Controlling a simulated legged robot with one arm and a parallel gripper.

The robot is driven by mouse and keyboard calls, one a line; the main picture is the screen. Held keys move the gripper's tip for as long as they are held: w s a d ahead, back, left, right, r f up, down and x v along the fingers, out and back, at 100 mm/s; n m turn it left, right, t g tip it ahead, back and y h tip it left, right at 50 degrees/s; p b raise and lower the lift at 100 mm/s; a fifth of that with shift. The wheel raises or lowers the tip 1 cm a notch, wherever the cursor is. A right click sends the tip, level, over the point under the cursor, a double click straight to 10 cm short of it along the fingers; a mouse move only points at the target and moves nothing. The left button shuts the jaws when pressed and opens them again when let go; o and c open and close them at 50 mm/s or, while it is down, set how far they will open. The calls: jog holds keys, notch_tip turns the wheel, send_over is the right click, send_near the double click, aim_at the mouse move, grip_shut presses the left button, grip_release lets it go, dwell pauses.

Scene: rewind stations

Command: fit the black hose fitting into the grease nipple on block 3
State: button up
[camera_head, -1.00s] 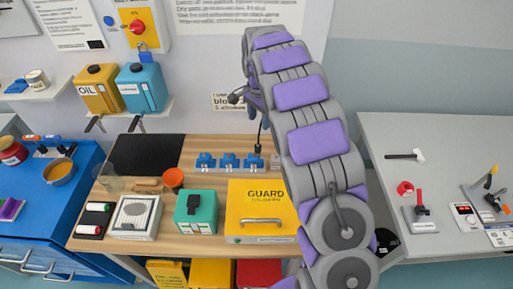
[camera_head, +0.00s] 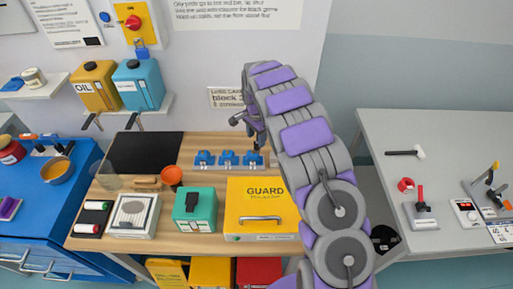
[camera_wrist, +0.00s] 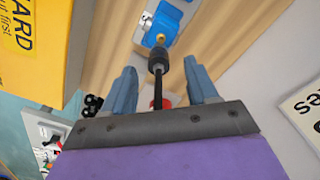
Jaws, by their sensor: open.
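In the wrist view, the black hose fitting (camera_wrist: 157,63) sits on a dark stem between the two blue-grey fingers of my gripper (camera_wrist: 161,76). The fingers stand wide apart, with a gap on each side of the stem. The fitting's tip overlaps the small nipple (camera_wrist: 160,38) on a blue block (camera_wrist: 167,22); I cannot tell whether it is seated. In the head view, three blue blocks stand in a row; the right one (camera_head: 252,158) is nearest my gripper (camera_head: 255,132). The block numbers are not readable, and my arm covers part of this area.
A yellow GUARD box (camera_head: 262,205) stands in front of the blocks; it fills the upper left of the wrist view. A grey table (camera_head: 430,150) stands at right beyond a gap.

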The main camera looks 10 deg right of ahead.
aim_at(257, 142)
notch_tip(257, 142, down, 6)
jog(key=shift+d+r+b, duration=0.1)
jog(key=shift+d+b, duration=0.05)
jog(key=shift+b, duration=0.25)
jog(key=shift+c, duration=0.5)
grip_shut()
